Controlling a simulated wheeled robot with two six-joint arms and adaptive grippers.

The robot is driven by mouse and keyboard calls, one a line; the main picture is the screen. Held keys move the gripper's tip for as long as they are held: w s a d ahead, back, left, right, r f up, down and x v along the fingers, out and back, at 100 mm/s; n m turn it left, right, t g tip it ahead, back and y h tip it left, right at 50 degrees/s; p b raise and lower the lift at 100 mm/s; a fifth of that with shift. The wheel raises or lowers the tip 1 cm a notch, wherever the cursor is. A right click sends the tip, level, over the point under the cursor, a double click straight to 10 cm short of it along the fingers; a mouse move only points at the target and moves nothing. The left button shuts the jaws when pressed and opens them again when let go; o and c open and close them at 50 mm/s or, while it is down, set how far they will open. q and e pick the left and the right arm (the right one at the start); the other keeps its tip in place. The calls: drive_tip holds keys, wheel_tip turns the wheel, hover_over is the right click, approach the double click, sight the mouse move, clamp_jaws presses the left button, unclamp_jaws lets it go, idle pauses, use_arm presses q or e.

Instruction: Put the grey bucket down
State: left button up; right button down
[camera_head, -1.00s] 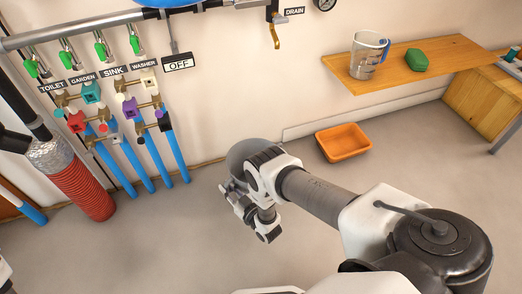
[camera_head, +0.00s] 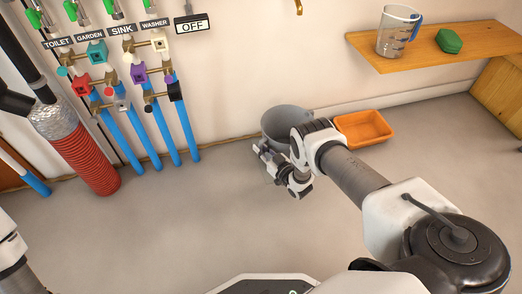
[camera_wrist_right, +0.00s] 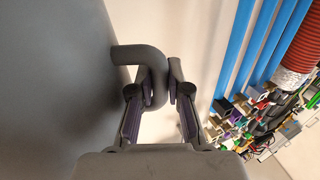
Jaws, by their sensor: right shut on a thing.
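The grey bucket (camera_head: 284,118) is near the wall, just left of the orange tub in the head view. Part of it is hidden behind my right wrist. My right gripper (camera_head: 262,152) is shut on the bucket's handle. In the right wrist view, the fingers (camera_wrist_right: 160,85) close around the curved dark grey handle (camera_wrist_right: 140,55), and the bucket's grey side (camera_wrist_right: 50,80) fills the left. I cannot tell whether the bucket's base touches the floor. My left gripper is out of view; only part of my left arm shows at the left edge.
The orange tub (camera_head: 364,129) stands on the floor by the wall. A wooden shelf (camera_head: 430,52) holds a clear jug (camera_head: 396,32) and a green box (camera_head: 449,40). Blue pipes (camera_head: 150,140) and a red hose (camera_head: 88,165) are at the left. Open floor (camera_head: 200,215) lies in front.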

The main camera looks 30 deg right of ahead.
drive_tip(key=shift+f, duration=0.15)
drive_tip(key=c, duration=1.1)
unclamp_jaws()
drive_tip(key=shift+c, duration=0.2)
